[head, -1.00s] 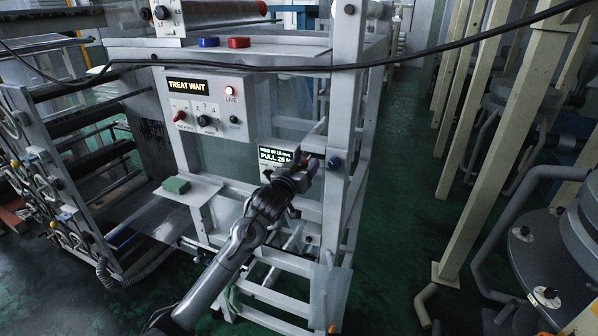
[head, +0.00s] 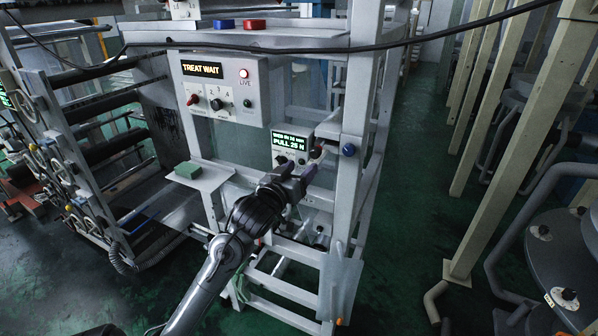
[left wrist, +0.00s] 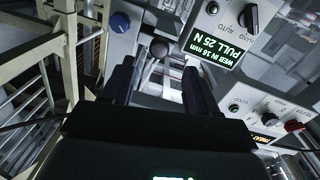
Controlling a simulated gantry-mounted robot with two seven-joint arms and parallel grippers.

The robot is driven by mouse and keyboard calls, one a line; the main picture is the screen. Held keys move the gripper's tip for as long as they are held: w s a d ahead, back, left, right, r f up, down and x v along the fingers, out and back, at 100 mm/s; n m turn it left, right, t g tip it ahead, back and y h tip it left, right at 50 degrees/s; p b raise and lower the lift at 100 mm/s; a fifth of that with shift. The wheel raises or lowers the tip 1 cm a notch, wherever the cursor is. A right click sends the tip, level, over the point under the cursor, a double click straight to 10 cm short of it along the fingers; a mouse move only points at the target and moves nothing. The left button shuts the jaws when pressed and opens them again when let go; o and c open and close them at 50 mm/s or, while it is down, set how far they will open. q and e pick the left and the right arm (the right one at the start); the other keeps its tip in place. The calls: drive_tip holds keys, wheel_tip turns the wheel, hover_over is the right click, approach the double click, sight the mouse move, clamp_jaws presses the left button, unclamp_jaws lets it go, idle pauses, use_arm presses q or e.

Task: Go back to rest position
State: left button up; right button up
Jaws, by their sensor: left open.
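My left gripper (head: 308,176) is in front of the lower panel of the grey machine frame, just below and to the right of the small green display (head: 292,142) reading PULL 25 N. In the left wrist view its two black fingers (left wrist: 160,72) stand apart. A dark round knob on a stalk (left wrist: 158,48) shows beyond and between the fingertips; I see no contact with it. The display also shows upside down in the left wrist view (left wrist: 212,47). My right gripper is not in view.
An upper panel (head: 223,90) reads TREAT WAIT and has a red light. A blue knob (head: 348,149) sits on the upright post. A green block (head: 188,170) lies on a side shelf. A black cable (head: 290,50) crosses the top. Green floor (head: 415,210) is open to the right.

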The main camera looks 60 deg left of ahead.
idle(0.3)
use_arm(q)
drive_tip(key=s+d+f+m+g+h+p, duration=0.2)
drive_tip(key=d+f+h+p, duration=0.1)
drive_tip(key=d+f, duration=0.65)
drive_tip(key=s+d+f+m+g+h+p, duration=0.2)
drive_tip(key=d+f+g+h+p, duration=0.1)
drive_tip(key=d+f, duration=0.65)
drive_tip(key=s+d+f+m+g+h+p, duration=0.1)
drive_tip(key=s+d+f+m+g+h, duration=0.3)
drive_tip(key=s+d, duration=0.9)
wheel_tip(320, 180, down, 4)
drive_tip(key=shift+s+d+f+m+g, duration=0.1)
drive_tip(key=shift+s+d+m+g, duration=0.3)
drive_tip(key=shift+d+m+g, duration=0.8)
drive_tip(key=shift+o, duration=0.4)
